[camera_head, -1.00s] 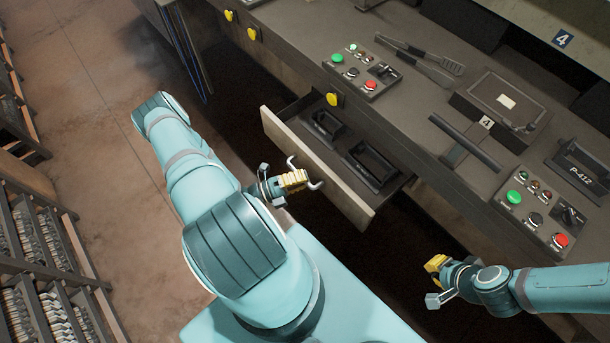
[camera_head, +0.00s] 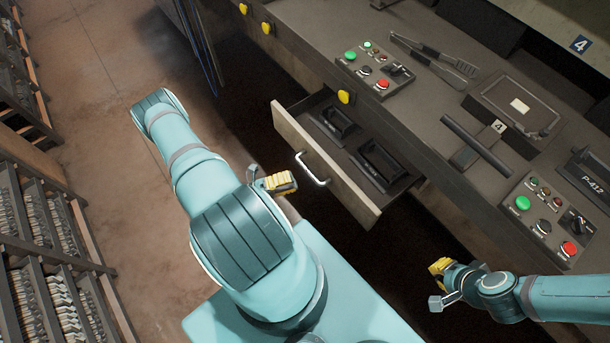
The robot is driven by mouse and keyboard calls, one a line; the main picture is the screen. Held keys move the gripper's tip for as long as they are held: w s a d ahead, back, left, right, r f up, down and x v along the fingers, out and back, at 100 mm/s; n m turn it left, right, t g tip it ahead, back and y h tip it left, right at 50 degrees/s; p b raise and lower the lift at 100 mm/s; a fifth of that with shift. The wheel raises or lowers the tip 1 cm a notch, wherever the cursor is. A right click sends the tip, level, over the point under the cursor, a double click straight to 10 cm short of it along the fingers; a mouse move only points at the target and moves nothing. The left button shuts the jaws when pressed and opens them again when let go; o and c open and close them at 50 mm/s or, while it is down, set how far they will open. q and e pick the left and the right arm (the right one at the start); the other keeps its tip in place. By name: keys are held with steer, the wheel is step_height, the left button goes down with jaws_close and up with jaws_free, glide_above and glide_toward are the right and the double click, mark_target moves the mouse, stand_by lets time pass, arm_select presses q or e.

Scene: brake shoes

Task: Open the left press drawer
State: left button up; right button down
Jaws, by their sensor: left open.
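The left press drawer (camera_head: 335,183) stands pulled out from under the press bench, with its inside showing. Two black trays or fixtures lie in it, one further back (camera_head: 338,123) and one nearer (camera_head: 383,160). Its silver bar handle (camera_head: 312,169) is on the front face and is free. My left gripper (camera_head: 269,181), with yellow pads, is open and empty just left of the handle, apart from it. My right gripper (camera_head: 439,284) hangs right of and below the drawer in the picture, away from it; its jaw gap is hard to make out.
The bench top carries a left button panel (camera_head: 374,66), a right button panel (camera_head: 546,217), tongs (camera_head: 436,58) and a black bar handle (camera_head: 478,145). Racks of metal parts (camera_head: 45,240) stand at the far left. Bare floor (camera_head: 95,85) lies between.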

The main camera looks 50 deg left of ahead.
arm_select(q)
steer(key=shift+v, duration=2.8)
steer(key=shift+s+a, duration=0.1)
arm_select(e)
steer(key=shift+s, duration=0.1)
